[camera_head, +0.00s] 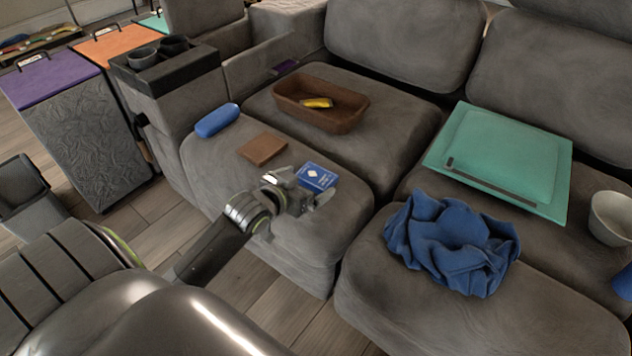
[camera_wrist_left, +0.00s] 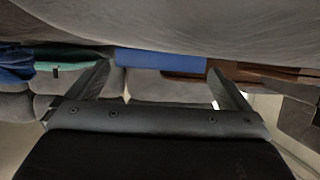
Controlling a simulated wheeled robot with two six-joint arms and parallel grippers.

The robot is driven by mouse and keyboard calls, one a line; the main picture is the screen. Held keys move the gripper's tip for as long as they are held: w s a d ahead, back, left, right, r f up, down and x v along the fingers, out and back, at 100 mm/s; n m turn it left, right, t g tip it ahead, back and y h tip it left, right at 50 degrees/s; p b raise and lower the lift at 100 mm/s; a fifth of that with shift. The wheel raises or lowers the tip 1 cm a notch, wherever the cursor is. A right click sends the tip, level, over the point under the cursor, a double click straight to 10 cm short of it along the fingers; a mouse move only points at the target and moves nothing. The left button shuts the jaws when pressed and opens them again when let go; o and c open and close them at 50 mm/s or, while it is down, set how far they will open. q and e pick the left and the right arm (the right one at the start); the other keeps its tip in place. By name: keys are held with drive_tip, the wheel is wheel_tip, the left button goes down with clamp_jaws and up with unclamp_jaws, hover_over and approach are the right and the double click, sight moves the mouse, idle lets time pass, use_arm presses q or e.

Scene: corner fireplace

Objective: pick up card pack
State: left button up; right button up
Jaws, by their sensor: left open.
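The card pack (camera_head: 317,177) is a small blue box with a white diamond on top. It lies flat on the left grey seat cushion, near its front edge. My left gripper (camera_head: 302,190) is open, just in front of the pack and low over the cushion. In the left wrist view, the card pack (camera_wrist_left: 160,59) shows as a blue block beyond and between the two spread fingers (camera_wrist_left: 160,85). No contact shows. My right gripper is not in view.
A brown wallet-like square (camera_head: 263,149) and a blue case (camera_head: 217,120) lie left of the pack. A brown tray (camera_head: 350,112) holding a yellow item is behind. A crumpled blue cloth (camera_head: 452,240) and teal cushion (camera_head: 510,155) lie to the right.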

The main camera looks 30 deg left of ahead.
use_arm(q)
drive_tip(key=shift+x, duration=1.1)
drive_tip(key=c, duration=0.9)
